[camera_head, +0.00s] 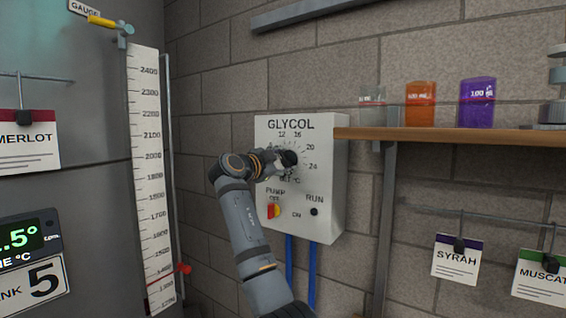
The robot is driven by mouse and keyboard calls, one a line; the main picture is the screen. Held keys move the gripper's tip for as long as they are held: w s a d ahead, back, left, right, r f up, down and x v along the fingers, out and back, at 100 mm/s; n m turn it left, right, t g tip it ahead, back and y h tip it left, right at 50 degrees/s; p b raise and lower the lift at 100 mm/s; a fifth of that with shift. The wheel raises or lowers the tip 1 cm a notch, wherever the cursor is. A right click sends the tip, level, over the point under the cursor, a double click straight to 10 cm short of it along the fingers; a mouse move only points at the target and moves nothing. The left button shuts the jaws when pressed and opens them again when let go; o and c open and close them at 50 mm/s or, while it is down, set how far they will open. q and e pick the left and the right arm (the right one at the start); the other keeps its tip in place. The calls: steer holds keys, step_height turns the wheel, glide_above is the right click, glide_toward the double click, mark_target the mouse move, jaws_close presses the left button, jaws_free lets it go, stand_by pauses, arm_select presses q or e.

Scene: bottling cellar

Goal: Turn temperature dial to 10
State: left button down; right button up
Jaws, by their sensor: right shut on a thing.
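The temperature dial is a black knob (289,158) on the front of the white GLYCOL control box (325,190) on the brick wall. Its printed scale shows 12, 16, 20 and 24 around the upper and right side; the lower-left marks are hidden by my arm. My right gripper (283,160) is at the dial, shut on the knob, with its arm rising from the bottom of the view. The knob's pointer is too small and covered to read. My left gripper is not in view.
Below the dial sit a red and yellow pump switch (273,211) and a dark RUN indicator (314,212). A wooden shelf (450,135) with beakers juts out at the right. A tank with a tall gauge scale (150,180) stands left. Blue pipes (312,275) run below the box.

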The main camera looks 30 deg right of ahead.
steer(key=shift+r, duration=0.25)
steer(key=o, duration=1.1)
steer(key=shift+w+d+f, duration=0.1)
steer(key=shift+d+f, duration=0.05)
steer(key=shift+f, duration=0.05)
steer(key=shift+o, duration=0.2)
steer(key=v, duration=1.2)
steer(key=shift+f, duration=0.1)
